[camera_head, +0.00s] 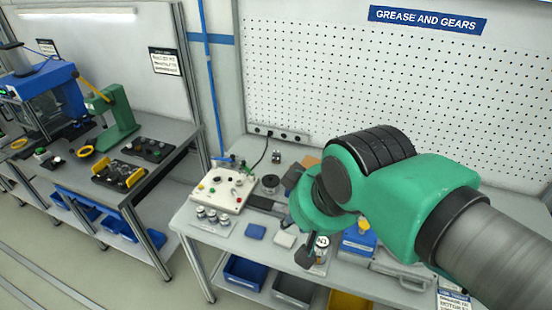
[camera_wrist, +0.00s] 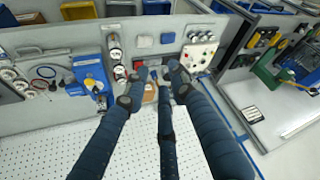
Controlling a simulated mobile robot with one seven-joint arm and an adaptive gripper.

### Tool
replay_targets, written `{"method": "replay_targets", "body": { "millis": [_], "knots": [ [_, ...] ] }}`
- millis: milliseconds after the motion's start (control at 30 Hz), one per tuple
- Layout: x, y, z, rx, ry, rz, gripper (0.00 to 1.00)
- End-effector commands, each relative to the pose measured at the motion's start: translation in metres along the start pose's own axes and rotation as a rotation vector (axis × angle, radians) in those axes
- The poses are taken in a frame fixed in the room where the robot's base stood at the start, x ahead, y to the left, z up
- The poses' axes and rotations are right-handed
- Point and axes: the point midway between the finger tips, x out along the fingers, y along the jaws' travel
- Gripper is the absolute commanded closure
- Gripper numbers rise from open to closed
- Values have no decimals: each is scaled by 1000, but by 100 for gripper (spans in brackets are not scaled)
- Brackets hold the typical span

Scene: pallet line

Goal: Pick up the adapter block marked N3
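No N3 marking can be read in either view, so I cannot tell which thing is the adapter block. A small blue block (camera_head: 256,231) and a pale block (camera_head: 285,239) lie near the front of the bench; the wrist view shows the blue block (camera_wrist: 143,42) and the pale block (camera_wrist: 167,38) too. My gripper (camera_head: 306,256) is over the bench, right of these blocks in the head view. In the wrist view its dark fingers (camera_wrist: 153,88) are spread apart, with nothing visibly held. My arm and gripper hide part of the bench behind them.
A blue device (camera_head: 357,243) stands to the right. A perforated wall (camera_head: 330,75) rises behind. Bins (camera_head: 245,270) sit below the bench.

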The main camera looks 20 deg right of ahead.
Motion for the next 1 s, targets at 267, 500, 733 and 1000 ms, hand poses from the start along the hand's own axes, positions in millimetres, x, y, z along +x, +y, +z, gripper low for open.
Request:
{"method": "replay_targets", "body": {
  "millis": [267, 500, 733, 1000],
  "knots": [
    [0, 0, 0, 0, 0, 0, 45],
    [0, 0, -3, 3, -1, 1, 45],
    [2, 5, -29, 26, -9, 13, 45],
    [14, 18, -91, 84, -23, 43, 45]
  ]
}}
